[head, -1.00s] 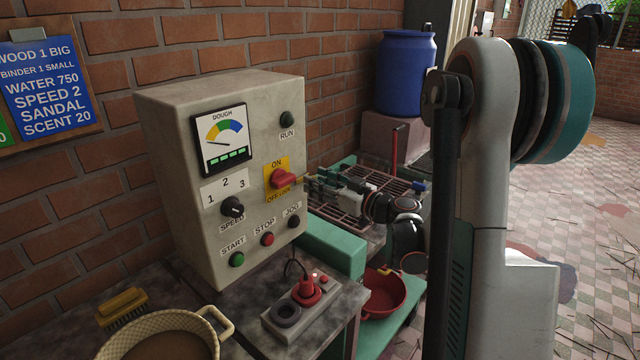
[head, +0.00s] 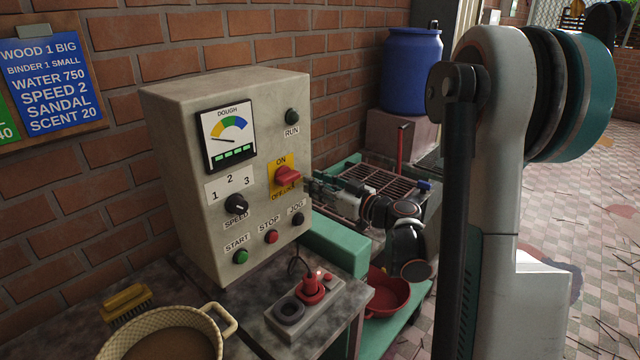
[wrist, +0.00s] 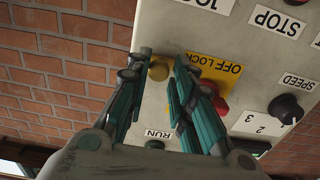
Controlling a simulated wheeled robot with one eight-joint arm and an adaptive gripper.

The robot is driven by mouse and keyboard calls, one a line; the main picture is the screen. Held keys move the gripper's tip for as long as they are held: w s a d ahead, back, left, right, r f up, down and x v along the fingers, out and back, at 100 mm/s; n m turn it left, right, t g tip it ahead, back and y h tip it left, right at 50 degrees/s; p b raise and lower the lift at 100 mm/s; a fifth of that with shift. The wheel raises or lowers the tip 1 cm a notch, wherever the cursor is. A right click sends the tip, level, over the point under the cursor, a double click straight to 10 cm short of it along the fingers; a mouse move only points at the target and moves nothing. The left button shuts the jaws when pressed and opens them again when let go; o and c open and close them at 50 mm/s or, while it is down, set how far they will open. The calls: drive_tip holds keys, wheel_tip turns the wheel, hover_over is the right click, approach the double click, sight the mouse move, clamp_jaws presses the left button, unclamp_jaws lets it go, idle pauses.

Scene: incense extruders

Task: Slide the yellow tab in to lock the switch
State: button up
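The red rotary switch (head: 288,176) sits on a yellow plate (head: 279,194) marked ON and OFF LOCK on the grey control box. In the wrist view, which is upside down, the red switch (wrist: 221,106) is partly hidden behind one finger. The yellow tab (wrist: 158,72) is a small round-ended piece at the panel's side edge, between my two fingers. My gripper (wrist: 160,56) is open around it, with a gap visible on at least one side; I cannot tell whether a finger touches it. In the head view, my gripper (head: 312,187) is beside the box's right edge, and the tab is hidden.
The box also carries a speed knob (head: 236,205), a dough gauge (head: 228,134) and several push buttons. A green machine (head: 336,244) and metal rack stand behind my arm. A pendant with a red knob (head: 312,285), a basket (head: 170,341) and a brush (head: 127,302) lie on the table.

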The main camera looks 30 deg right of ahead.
drive_tip(key=shift+o, duration=1)
drive_tip(key=shift+a, duration=0.25)
drive_tip(key=shift+d, duration=0.1)
drive_tip(key=shift+s, duration=0.1)
drive_tip(key=v, duration=1.1)
drive_tip(key=shift+s+d, duration=0.15)
drive_tip(key=shift+s, duration=0.25)
